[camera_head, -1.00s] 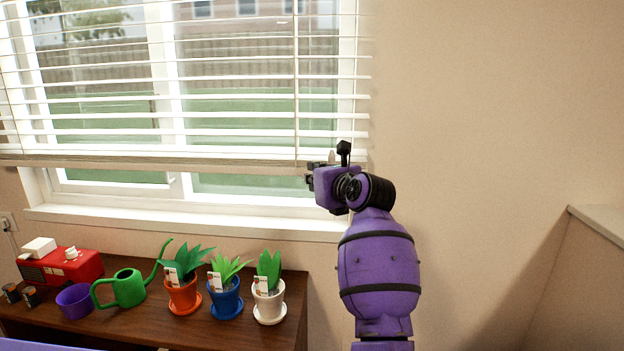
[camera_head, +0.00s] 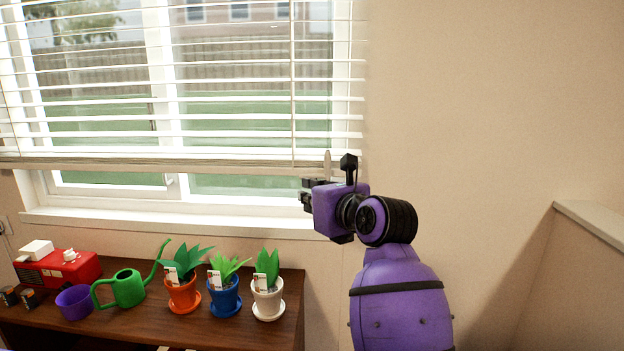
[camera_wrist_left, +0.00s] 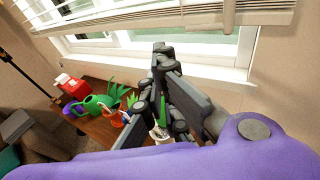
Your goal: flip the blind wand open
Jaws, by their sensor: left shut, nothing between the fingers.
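The white slatted blind (camera_head: 230,160) hangs over the window, its slats tilted open enough to see outside. A thin vertical line (camera_head: 293,80), which may be the wand or a cord, runs down its right part. A pale upright piece (camera_head: 327,165) shows just behind my left gripper; I cannot tell whether it is the wand's end. My left gripper (camera_head: 307,193) is shut and empty, just below the blind's bottom right corner. In the left wrist view its dark fingers (camera_wrist_left: 163,75) are close together below the blind (camera_wrist_left: 190,15). My right gripper is not in view.
A wooden shelf (camera_head: 130,325) below the sill holds orange (camera_head: 183,295), blue (camera_head: 225,297) and white (camera_head: 268,300) plant pots, a green watering can (camera_head: 128,288), a purple pot (camera_head: 75,302) and a red box (camera_head: 60,268). The wall to the right is bare.

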